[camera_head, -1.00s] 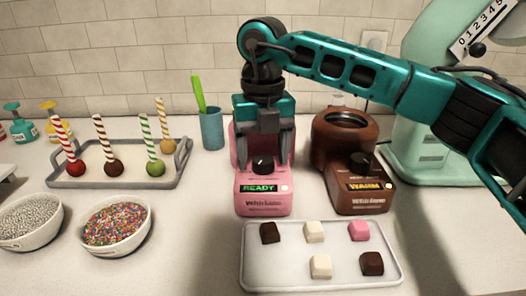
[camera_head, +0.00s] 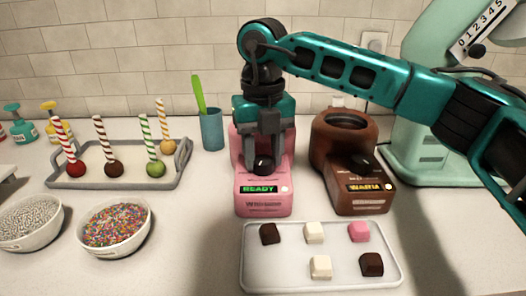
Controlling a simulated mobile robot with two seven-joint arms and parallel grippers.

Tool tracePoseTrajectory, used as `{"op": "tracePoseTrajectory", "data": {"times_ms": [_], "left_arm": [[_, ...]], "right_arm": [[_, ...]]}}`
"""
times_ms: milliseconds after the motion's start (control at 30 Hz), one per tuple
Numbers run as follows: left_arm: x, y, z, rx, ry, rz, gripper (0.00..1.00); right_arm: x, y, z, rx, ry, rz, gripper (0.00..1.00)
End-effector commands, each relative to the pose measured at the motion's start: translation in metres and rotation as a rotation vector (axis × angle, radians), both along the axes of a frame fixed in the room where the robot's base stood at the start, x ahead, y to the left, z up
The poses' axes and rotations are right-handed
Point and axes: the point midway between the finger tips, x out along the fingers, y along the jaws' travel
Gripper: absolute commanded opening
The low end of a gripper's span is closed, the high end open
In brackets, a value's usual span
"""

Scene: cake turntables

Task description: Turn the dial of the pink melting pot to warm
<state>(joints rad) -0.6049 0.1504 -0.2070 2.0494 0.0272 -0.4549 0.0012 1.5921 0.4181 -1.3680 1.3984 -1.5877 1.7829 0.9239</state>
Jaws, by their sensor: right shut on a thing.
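The pink melting pot (camera_head: 263,203) stands in the middle of the counter, its front panel facing me. Its green display (camera_head: 259,189) reads READY. The black dial (camera_head: 263,165) sits just above the display. My right gripper (camera_head: 264,155) comes down from above, shut on the dial. The gripper and wrist hide most of the pot's bowl. The left gripper is not in view.
A brown melting pot (camera_head: 360,195) with a display reading WARM stands close on the right. A white tray (camera_head: 320,284) of chocolates lies in front. Cake pops in a grey-rimmed tray (camera_head: 60,183) and sprinkle bowls (camera_head: 118,245) are on the left. A mint mixer (camera_head: 425,165) stands at right.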

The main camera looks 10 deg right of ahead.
Motion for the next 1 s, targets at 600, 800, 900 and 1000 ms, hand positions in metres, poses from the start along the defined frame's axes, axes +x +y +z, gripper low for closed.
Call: {"op": "tracePoseTrajectory", "data": {"times_ms": [600,800,900,1000], "left_arm": [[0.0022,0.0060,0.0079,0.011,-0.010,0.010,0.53],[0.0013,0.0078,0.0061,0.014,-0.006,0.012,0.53],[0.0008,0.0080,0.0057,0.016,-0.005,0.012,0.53],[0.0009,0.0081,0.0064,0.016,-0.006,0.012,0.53]], "right_arm": [[0.0003,-0.0003,0.0018,0.000,-0.002,0.469,0.13],[0.0003,-0.0002,0.0015,0.000,-0.002,0.626,0.13],[0.0004,-0.0001,0.0014,0.001,-0.002,0.690,0.13],[0.0004,-0.0001,0.0013,0.002,-0.003,0.741,0.13]]}}
